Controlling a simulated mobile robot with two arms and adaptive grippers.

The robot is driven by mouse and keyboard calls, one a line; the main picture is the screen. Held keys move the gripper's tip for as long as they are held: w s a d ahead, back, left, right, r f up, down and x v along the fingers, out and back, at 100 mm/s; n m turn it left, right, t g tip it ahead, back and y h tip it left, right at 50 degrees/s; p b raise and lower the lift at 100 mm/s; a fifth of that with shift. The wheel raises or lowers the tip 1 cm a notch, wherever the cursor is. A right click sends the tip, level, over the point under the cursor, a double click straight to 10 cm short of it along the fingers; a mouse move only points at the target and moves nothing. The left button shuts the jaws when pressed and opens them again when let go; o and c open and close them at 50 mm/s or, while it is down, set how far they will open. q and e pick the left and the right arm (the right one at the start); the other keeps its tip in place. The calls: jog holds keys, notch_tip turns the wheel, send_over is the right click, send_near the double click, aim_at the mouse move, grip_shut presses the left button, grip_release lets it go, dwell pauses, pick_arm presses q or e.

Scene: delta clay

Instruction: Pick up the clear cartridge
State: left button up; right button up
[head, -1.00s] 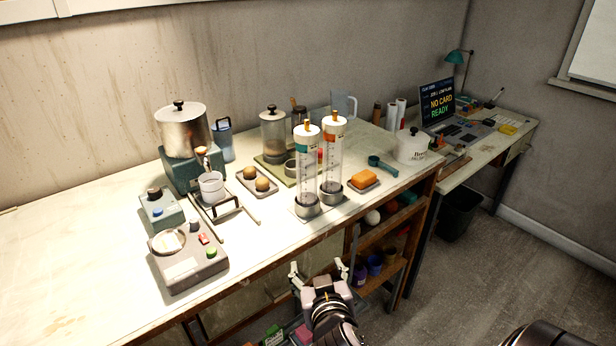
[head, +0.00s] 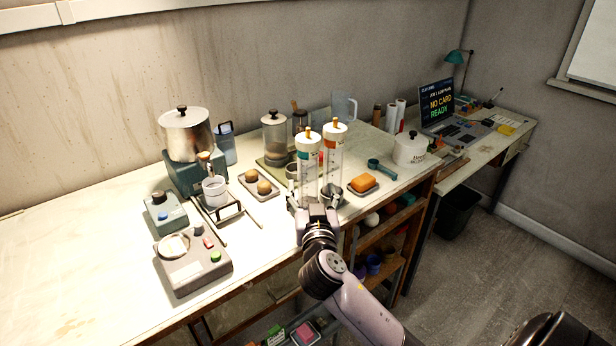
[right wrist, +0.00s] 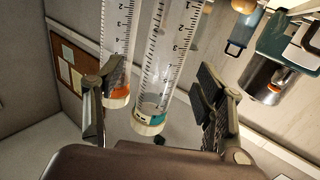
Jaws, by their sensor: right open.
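Two clear graduated cartridges stand upright side by side near the front edge of the workbench. The nearer one, with a teal band (head: 307,170), also shows in the right wrist view (right wrist: 167,65). The other has an orange band (head: 334,155) and shows in the right wrist view (right wrist: 117,45) by the left finger. Both have white caps with orange knobs. My right gripper (head: 315,197) is open in front of their lower parts; in the right wrist view its fingers (right wrist: 152,85) stand on either side of the teal-banded cartridge. Contact cannot be told. My left gripper is not seen.
A tray with round brown items (head: 259,183) and a grey device (head: 193,262) are to the left. The front left of the bench (head: 80,270) is clear.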

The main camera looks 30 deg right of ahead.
aim_at(309, 184)
jog(key=x, duration=0.1)
jog(key=p+x, duration=0.1)
jog(key=x, duration=0.1)
jog(key=p+x, duration=0.1)
jog(key=shift+w+r, duration=0.3)
jog(key=shift+w, duration=0.15)
jog(key=shift+w+d+f, duration=0.1)
jog(key=shift+w+d, duration=0.1)
jog(key=shift+w, duration=0.1)
jog(key=c, duration=1.3)
